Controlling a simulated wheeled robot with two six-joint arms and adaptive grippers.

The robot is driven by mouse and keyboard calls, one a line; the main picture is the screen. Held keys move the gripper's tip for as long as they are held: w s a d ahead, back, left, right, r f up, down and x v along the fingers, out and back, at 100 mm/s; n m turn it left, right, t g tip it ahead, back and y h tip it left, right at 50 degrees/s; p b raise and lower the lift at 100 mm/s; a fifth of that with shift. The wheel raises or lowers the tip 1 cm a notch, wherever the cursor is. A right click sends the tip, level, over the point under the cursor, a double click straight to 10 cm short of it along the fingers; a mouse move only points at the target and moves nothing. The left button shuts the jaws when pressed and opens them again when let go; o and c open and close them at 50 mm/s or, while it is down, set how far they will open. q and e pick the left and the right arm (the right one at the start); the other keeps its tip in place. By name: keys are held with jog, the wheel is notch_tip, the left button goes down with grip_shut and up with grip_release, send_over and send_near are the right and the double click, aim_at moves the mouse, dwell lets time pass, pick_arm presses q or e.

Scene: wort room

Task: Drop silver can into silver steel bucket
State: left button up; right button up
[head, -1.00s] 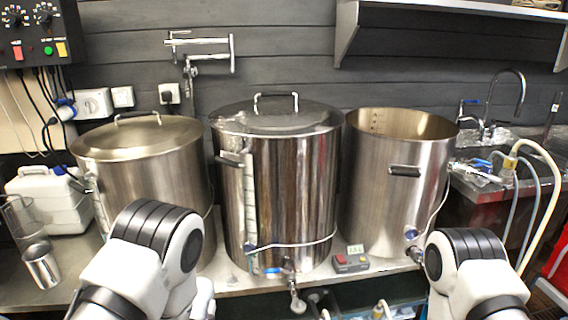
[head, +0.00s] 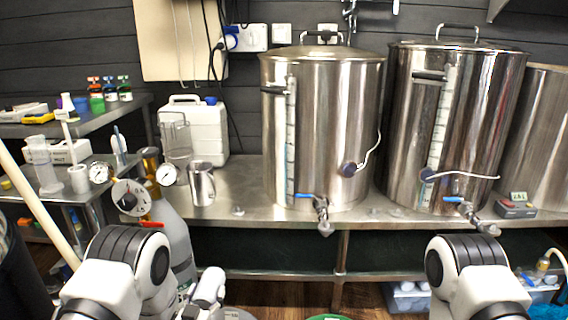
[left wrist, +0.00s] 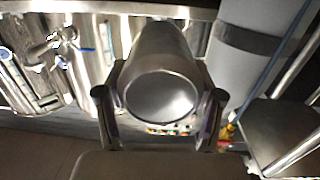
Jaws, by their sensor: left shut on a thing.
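In the left wrist view, my left gripper (left wrist: 160,95) is shut on a silver can (left wrist: 162,96), a smooth round metal body whose end faces the camera, with a finger on each side. The can and the gripper's fingers do not show in the head view, where my left arm comes in at the lower left. No silver bucket can be picked out for certain. A small silver steel vessel (head: 201,183) stands upright on the steel bench, apart from my arm. My right gripper is out of sight; only its arm shows at the lower right.
Large steel kettles (head: 322,130) stand on the bench (head: 255,190), their taps jutting over its front edge. A white jerrycan (head: 207,128) stands behind the small vessel. A grey gas cylinder (head: 172,235) is close to my left arm. A side table with bottles is at left.

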pick_arm(q)
jog(key=w+f+b, duration=0.3)
jog(key=f+b, duration=0.6)
jog(key=f, duration=0.5)
jog(key=shift+a+f, duration=0.2)
jog(key=shift+a, duration=0.2)
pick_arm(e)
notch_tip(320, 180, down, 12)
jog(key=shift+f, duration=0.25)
pick_arm(q)
jog(key=shift+h, duration=0.3)
jog(key=o, duration=0.9)
